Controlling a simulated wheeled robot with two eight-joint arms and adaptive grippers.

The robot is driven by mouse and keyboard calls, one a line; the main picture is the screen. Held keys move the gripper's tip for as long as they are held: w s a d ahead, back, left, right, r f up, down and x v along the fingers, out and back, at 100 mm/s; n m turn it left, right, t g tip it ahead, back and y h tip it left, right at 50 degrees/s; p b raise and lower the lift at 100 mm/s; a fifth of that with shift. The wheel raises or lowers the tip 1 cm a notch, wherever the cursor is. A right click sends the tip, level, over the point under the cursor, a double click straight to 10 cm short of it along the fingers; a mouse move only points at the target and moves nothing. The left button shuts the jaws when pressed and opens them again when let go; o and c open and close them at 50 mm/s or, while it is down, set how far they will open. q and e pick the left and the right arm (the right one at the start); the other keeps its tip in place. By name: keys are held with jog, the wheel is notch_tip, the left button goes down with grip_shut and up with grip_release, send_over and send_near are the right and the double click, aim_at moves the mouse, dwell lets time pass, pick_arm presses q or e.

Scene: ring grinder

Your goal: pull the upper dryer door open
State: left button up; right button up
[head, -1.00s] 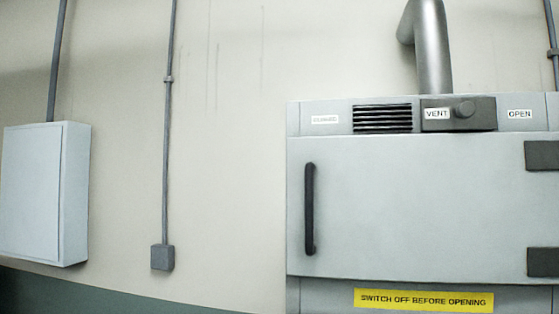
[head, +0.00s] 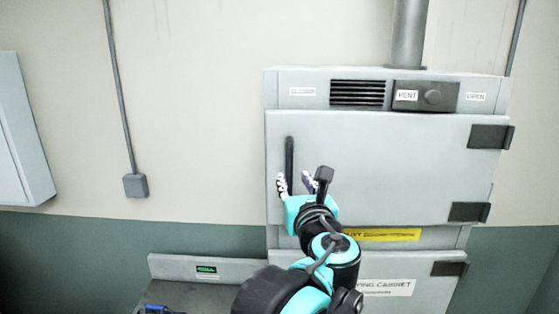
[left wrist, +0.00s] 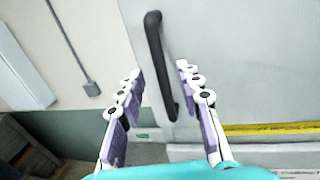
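The upper dryer door (head: 390,165) is a grey panel that looks shut, with dark hinges on its right. Its black upright handle (head: 289,155) is at the door's left edge. My left gripper (head: 294,182) is open in front of the handle's lower part, with one finger on either side of it in the picture. In the left wrist view the handle (left wrist: 160,65) runs down between the two spread fingertips (left wrist: 159,73), and neither finger clearly touches it. How deep the fingers reach around it cannot be told. My right gripper is not in view.
Below is a yellow warning label (head: 385,235) and a lower door (head: 420,285), partly behind my left arm. A vent control box (head: 426,96) is above the door. A low bench (head: 200,292) is at the lower left. A wall box (head: 20,140) is far left.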

aim_at(290, 172)
pick_arm(q)
jog(key=w, duration=0.3)
jog(key=w+a+p, duration=0.1)
jog(key=w, duration=0.2)
jog(key=shift+w+a, duration=0.15)
jog(key=shift+a, duration=0.05)
jog(key=shift+f, duration=0.1)
grip_shut()
